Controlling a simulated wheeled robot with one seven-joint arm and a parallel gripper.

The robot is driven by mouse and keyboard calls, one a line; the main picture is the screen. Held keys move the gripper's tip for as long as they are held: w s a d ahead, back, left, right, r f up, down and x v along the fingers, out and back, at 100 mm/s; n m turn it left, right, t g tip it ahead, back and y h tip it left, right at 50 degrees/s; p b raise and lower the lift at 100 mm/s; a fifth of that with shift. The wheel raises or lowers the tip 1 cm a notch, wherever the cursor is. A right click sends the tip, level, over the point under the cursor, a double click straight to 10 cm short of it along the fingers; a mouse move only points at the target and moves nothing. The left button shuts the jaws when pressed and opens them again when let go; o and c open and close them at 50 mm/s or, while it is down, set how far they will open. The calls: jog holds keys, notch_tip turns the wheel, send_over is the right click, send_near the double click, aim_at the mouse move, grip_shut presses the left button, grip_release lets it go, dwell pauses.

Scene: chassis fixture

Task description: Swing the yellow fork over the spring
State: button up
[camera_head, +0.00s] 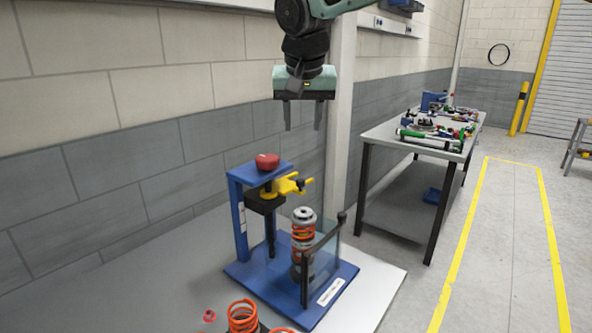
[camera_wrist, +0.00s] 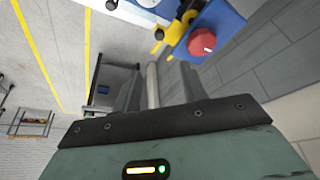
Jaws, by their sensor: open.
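The yellow fork (camera_head: 286,185) sits on the blue press fixture (camera_head: 238,215), reaching to the right from a black block under the top plate. Its prongs and a black knob are up and slightly to the side of the orange spring (camera_head: 303,243), which stands upright on the blue base behind a clear guard. The fork also shows in the wrist view (camera_wrist: 178,30). My gripper (camera_head: 303,125) hangs open and empty, pointing down, well above the fixture. In the wrist view its fingers frame nothing held.
A red knob (camera_head: 267,161) tops the fixture. A black-framed clear guard (camera_head: 325,240) stands at the front right. Loose orange springs (camera_head: 243,316) lie at the table's front. A cluttered workbench (camera_head: 400,130) stands to the right; the table's left side is clear.

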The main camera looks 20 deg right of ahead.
aim_at(301, 180)
jog(key=p+x, duration=0.3)
jog(key=x, duration=1.4)
jog(key=shift+w+d+f, duration=0.1)
grip_shut()
